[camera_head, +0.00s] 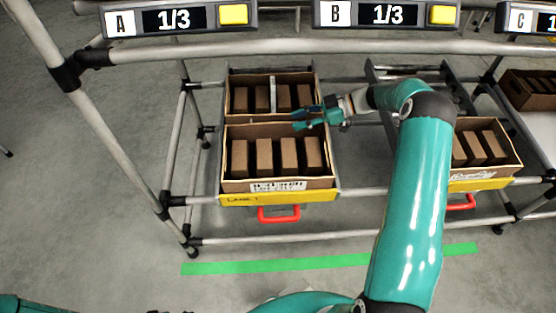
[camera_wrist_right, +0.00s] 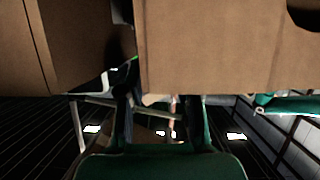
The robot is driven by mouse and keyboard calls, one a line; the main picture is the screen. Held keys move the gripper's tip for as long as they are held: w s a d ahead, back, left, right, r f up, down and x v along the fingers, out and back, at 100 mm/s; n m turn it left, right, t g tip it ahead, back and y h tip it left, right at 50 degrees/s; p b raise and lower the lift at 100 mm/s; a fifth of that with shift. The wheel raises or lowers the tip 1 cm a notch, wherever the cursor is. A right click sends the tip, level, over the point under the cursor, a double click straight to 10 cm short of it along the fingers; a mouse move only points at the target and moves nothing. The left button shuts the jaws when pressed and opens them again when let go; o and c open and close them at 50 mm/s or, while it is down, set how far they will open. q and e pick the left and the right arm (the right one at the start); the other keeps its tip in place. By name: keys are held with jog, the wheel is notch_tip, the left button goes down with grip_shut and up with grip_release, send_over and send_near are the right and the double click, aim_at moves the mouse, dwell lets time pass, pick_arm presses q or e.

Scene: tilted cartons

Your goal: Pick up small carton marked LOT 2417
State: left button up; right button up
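Several plain brown small cartons stand in the front cardboard tray (camera_head: 232,165) under sign A, and more stand in the tray behind it (camera_head: 229,98). I can read no LOT 2417 mark on any of them. My right gripper (camera_head: 300,119) reaches in from the right, over the edge between these two trays. Its two fingers point left and are spread, with nothing visible between them. In the right wrist view the gripper (camera_wrist_right: 160,105) shows spread fingers below large brown cardboard surfaces (camera_wrist_right: 210,50); I cannot tell whether they touch. My left gripper is not in view.
Another tray of cartons (camera_head: 490,180) stands right, partly behind my arm. Red handles (camera_head: 279,214) hang at the front. Floor with a green stripe (camera_head: 300,263) is clear.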

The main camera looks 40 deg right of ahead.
aim_at(289, 123)
jog(key=x, duration=0.4)
jog(key=shift+w+a+f+b, duration=0.1)
jog(key=shift+w+f+b, duration=0.15)
jog(key=shift+b, duration=0.05)
grip_shut()
